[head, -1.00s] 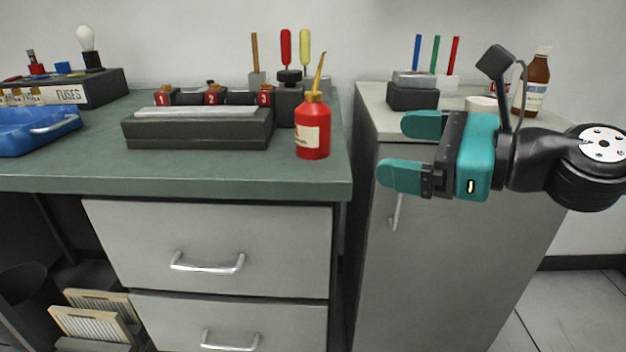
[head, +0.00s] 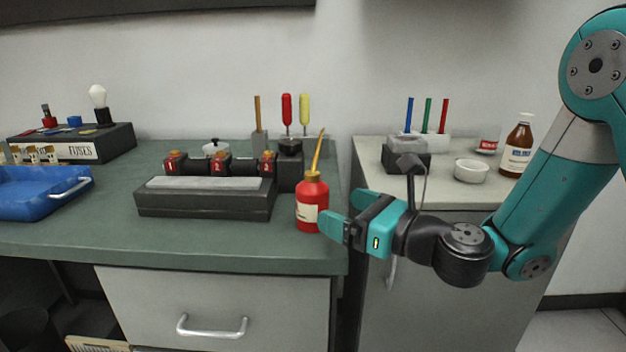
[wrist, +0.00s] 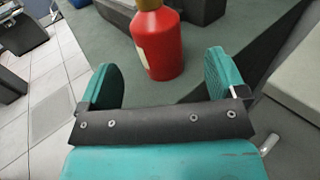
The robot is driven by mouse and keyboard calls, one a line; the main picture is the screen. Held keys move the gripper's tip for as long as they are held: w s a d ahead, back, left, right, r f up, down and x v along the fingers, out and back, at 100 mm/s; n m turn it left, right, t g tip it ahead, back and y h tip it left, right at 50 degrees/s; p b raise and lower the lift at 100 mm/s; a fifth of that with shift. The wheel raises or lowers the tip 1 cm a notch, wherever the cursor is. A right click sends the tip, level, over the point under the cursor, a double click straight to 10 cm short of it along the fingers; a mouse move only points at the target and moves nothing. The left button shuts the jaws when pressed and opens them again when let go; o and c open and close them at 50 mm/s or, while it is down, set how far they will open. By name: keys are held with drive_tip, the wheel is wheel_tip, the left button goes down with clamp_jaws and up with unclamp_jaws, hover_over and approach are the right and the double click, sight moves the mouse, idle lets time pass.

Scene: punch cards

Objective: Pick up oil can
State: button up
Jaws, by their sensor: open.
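The oil can (head: 308,208) is red with a pale label and a thin yellow spout. It stands upright on the green workbench (head: 170,247) near its right front edge. My gripper (head: 340,212) is just right of the can in the head view, its teal fingers open and pointing left at the can. In the wrist view the red can (wrist: 158,45) stands ahead, between the directions of the two open fingers (wrist: 160,80) and beyond their tips. Nothing is between the fingers. The top of the spout is out of the wrist view.
A black block with a grey top (head: 205,200) stands left of the can. Screwdrivers in a holder (head: 290,150) are behind it. A blue tray (head: 40,190) lies at left. A grey cabinet (head: 440,270) at right bears a white bowl (head: 471,171) and a brown bottle (head: 517,150).

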sight(326, 200)
drive_tip(key=shift+x, duration=0.9)
drive_tip(key=x, duration=0.1)
drive_tip(key=p+x, duration=0.2)
drive_tip(key=x, duration=0.1)
drive_tip(key=shift+s+a+r, duration=0.1)
drive_tip(key=shift+a+r, duration=0.1)
drive_tip(key=shift+r, duration=0.1)
drive_tip(key=shift+w+a+f, duration=0.15)
drive_tip(key=shift+w+a, duration=0.25)
drive_tip(key=shift+w, duration=0.05)
drive_tip(key=c, duration=0.9)
drive_tip(key=shift+c, duration=0.6)
